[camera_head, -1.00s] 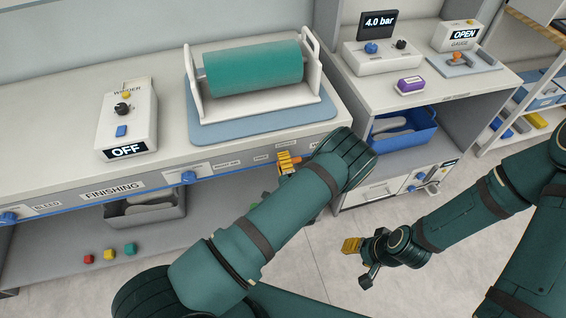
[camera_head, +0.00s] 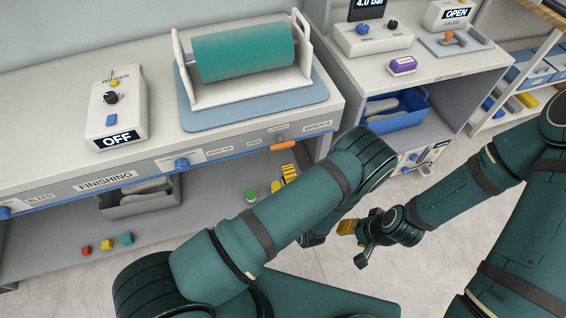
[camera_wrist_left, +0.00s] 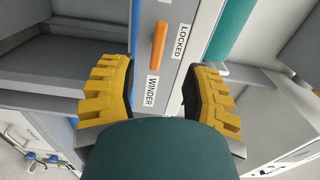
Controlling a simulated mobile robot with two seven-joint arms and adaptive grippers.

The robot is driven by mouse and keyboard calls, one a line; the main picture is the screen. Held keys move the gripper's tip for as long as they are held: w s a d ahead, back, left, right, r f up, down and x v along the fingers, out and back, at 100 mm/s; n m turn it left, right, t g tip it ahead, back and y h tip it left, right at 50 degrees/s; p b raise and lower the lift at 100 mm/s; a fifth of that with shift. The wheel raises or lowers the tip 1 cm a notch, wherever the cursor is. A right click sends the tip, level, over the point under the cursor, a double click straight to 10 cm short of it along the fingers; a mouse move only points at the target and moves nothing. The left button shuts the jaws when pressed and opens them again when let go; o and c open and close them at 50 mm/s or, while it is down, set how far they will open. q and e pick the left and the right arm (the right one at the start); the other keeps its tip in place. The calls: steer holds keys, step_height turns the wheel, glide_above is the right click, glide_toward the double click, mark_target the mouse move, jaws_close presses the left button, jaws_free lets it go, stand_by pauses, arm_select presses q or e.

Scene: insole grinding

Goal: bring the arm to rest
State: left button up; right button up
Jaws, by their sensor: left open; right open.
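My left arm (camera_head: 270,220) reaches from the bottom left toward the winder bench. Its gripper (camera_head: 290,173) shows only as yellow finger parts past the wrist, just below the bench's front panel; the rest is hidden behind the wrist. In the left wrist view the same gripper (camera_wrist_left: 158,88) is open and empty, its two yellow fingers spread wide. The orange handle (camera_wrist_left: 158,45) lies ahead between them, apart from both, by the LOCKED and WINDER labels. My right gripper (camera_head: 348,226) is open at the right, above the floor, with nothing visible in it.
The bench (camera_head: 50,150) carries a switch box (camera_head: 116,112) reading OFF and a teal roller (camera_head: 245,50) on a stand. Below are a grey bin (camera_head: 140,203) and several small coloured pieces. A side cabinet holds a blue bin (camera_head: 400,118). Open floor (camera_head: 400,265) lies between my arms.

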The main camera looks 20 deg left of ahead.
arm_select(q)
steer(key=shift+s+d, duration=0.25)
steer(key=shift+s, duration=0.1)
stand_by(0.3)
